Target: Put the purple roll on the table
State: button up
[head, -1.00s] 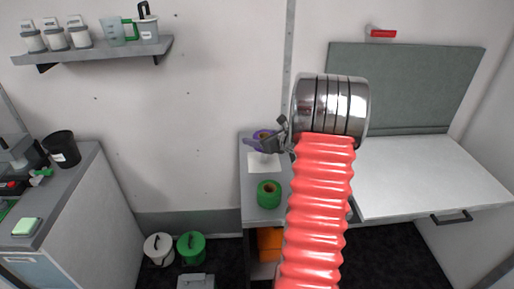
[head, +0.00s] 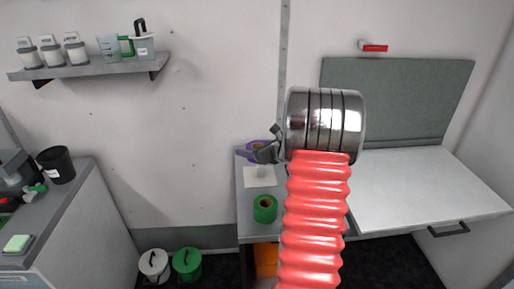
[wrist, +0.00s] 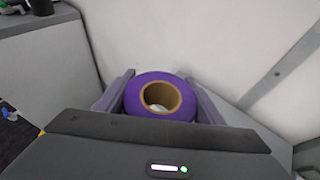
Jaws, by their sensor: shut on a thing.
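The purple roll (wrist: 135,103) sits between the two jaws of my gripper (wrist: 160,96) in the wrist view, with its tan core facing the camera. My gripper is shut on it. In the head view my gripper (head: 267,154) is above the back of a narrow grey counter (head: 247,203), with the purple roll (head: 254,147) partly hidden behind it. I cannot tell whether the roll still touches the counter. A white fold-down table (head: 425,190) is to the right, its top bare where visible.
A green roll (head: 265,208) and a white sheet (head: 259,177) lie on the narrow counter. My red arm hides part of the gap to the table. A grey board (head: 400,100) is on the wall behind the table. Two lidded buckets (head: 187,263) stand on the floor at left.

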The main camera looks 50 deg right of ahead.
jog(key=a+f+n+g+y, duration=0.2)
jog(key=a+f+n+y, duration=0.2)
jog(key=a, duration=1)
jog(key=s+a+f+n+g+y, duration=0.1)
jog(key=a+f+n+y, duration=0.2)
jog(key=a, duration=1.2)
jog(key=a+f+n+g+y, duration=0.2)
jog(key=a+f+n+y, duration=0.2)
jog(key=a, duration=1.1)
notch_tip(320, 180, down, 3)
jog(key=shift+s+a+n+g+y, duration=0.25)
jog(key=shift+s+n+g+y, duration=0.05)
jog(key=shift+s+y, duration=0.1)
